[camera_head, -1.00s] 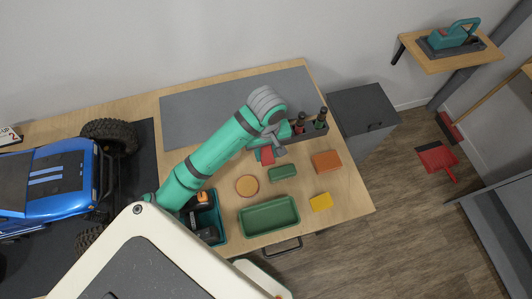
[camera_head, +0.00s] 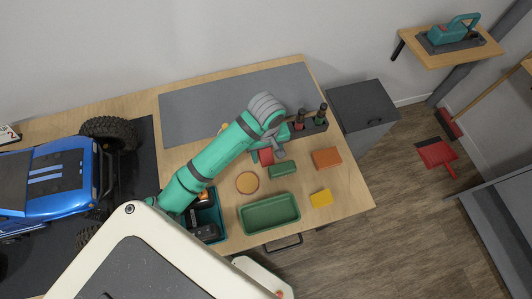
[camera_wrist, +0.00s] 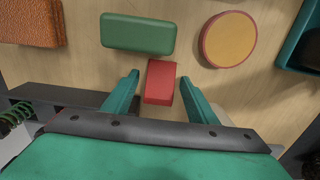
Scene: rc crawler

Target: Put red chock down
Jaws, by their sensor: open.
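The red chock (camera_wrist: 160,82) rests on the wooden tabletop between the two spread fingers of my gripper (camera_wrist: 161,88) in the wrist view. Gaps show between it and both fingers, so it is not gripped. In the head view the red chock (camera_head: 265,156) shows beside my gripper (camera_head: 277,150), partly hidden by my arm. The near end of the chock is close to my gripper's palm in the wrist view.
A green block (camera_head: 282,169) and a round yellow disc with a red rim (camera_head: 247,182) lie close by. An orange block (camera_head: 326,158), a yellow block (camera_head: 321,198) and a green tray (camera_head: 244,220) are also on the table. A dark bottle rack (camera_head: 309,128) stands behind.

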